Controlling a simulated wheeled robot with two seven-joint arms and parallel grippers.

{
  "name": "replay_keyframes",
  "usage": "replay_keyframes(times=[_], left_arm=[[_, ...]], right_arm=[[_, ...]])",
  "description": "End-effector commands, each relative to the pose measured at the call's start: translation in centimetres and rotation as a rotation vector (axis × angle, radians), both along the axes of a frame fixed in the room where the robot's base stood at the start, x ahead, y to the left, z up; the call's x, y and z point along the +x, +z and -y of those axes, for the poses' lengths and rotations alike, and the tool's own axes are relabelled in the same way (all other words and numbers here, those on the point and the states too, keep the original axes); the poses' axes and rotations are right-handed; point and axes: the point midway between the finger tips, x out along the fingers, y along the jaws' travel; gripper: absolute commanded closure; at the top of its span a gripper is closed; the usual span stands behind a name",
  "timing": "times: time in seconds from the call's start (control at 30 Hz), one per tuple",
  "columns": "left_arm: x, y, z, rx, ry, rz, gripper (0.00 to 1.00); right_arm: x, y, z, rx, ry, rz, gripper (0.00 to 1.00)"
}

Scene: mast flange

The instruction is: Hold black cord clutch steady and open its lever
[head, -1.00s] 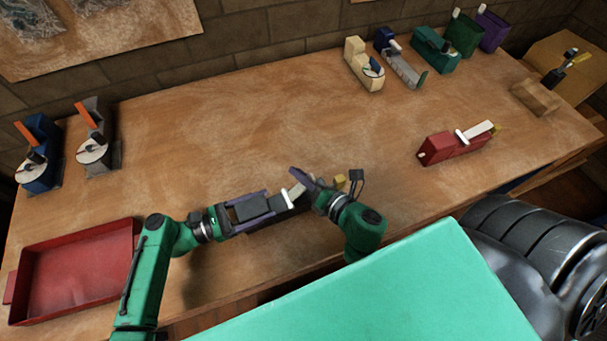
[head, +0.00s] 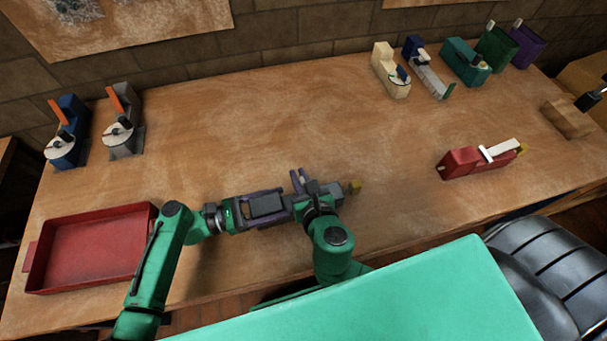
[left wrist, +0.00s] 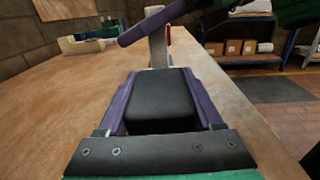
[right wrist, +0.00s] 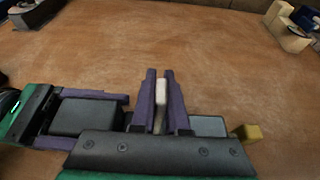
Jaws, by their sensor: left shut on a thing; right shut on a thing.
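The black cord clutch (head: 265,206) lies along the front of the bench. My left gripper (left wrist: 160,80) is shut on its dark body, with a purple finger along each side. The clutch's pale lever (right wrist: 160,105) stands up between the purple fingers of my right gripper (right wrist: 160,80), which is shut on it. The lever also shows upright beyond the body in the left wrist view (left wrist: 157,52). In the head view, my right gripper (head: 299,181) mostly hides the lever. A yellow piece (right wrist: 247,132) shows at the clutch's right end.
A red tray (head: 145,218) lies at the left. A red clutch-like device (head: 465,163) with a white lever lies at the right. Two devices with orange levers stand at the back left, and several more, including a cream one (head: 392,75), stand at the back right. The bench middle is clear.

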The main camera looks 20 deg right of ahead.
Motion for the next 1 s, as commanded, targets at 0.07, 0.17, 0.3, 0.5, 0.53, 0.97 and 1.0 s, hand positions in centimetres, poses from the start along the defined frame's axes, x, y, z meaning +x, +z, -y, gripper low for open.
replay_keyframes(times=[0.07,0.17,0.3,0.5,0.53,0.97,1.0], left_arm=[[-0.08,-0.05,0.02,0.001,-0.002,0.000,1.00],[-0.09,-0.04,0.02,0.001,-0.003,0.000,1.00],[-0.10,-0.04,0.03,0.001,-0.003,0.000,1.00],[-0.11,-0.04,0.04,0.000,-0.004,0.000,1.00],[-0.11,-0.04,0.04,0.000,-0.004,0.000,1.00],[-0.08,-0.03,0.03,0.000,-0.002,0.000,1.00],[-0.07,-0.03,0.02,0.000,-0.002,0.000,1.00]], right_arm=[[0.02,-0.03,-0.14,-0.020,0.000,-0.001,1.00],[0.00,-0.02,-0.27,-0.038,0.000,-0.001,1.00],[-0.02,-0.03,-0.34,-0.049,0.000,-0.002,1.00],[-0.02,-0.03,-0.35,-0.050,0.000,-0.002,1.00],[-0.02,-0.03,-0.35,-0.050,0.000,-0.002,1.00],[-0.12,0.01,-0.32,-0.049,0.000,-0.002,0.75],[-0.37,0.06,-0.33,-0.049,0.000,-0.003,0.75]])
